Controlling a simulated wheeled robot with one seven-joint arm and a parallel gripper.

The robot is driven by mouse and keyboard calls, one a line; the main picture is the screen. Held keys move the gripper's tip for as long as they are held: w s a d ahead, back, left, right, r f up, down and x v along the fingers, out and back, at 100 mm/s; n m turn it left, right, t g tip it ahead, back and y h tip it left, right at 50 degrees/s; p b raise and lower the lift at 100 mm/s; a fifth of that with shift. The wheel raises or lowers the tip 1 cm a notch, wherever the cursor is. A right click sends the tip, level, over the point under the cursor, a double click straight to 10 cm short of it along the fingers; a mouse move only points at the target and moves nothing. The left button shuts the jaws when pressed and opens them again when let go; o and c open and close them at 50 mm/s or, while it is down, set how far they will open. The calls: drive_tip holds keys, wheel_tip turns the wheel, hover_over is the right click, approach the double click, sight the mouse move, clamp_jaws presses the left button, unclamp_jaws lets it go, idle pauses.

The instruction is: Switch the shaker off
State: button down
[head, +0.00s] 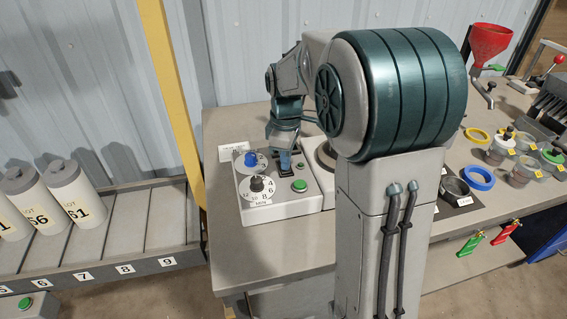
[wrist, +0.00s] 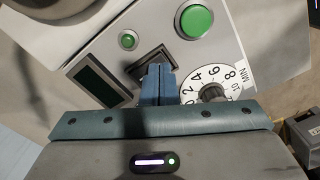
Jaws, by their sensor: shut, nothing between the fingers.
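The shaker's control box (head: 290,207) is a pale box on the bench with a blue knob (head: 251,159), a black timer knob (head: 257,184) on a numbered dial and a green button (head: 300,186). In the wrist view a black rocker switch (wrist: 150,60) sits between a dark display (wrist: 97,80) and the large green button (wrist: 195,21). A small green button or lamp (wrist: 129,40) is beside it. My gripper (head: 285,168) points down over the panel, shut and empty. Its blue fingertips (wrist: 157,72) overlap the rocker's near edge; I cannot tell whether they touch it.
The round shaker part (head: 326,155) beside the box is mostly hidden by my arm. At right are a blue ring (head: 479,178), several lidded jars (head: 500,146) and a red funnel (head: 489,42). At left, grey-capped cylinders (head: 67,190) stand on a numbered rack. The bench front-left is bare.

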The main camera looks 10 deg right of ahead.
drive_tip(key=shift+r+p, duration=2.3)
drive_tip(key=shift+r, duration=0.9)
drive_tip(key=s+r+m+t, duration=0.1)
drive_tip(key=s+m+t, duration=0.2)
drive_tip(key=s+m, duration=0.9)
drive_tip(key=s, duration=0.9)
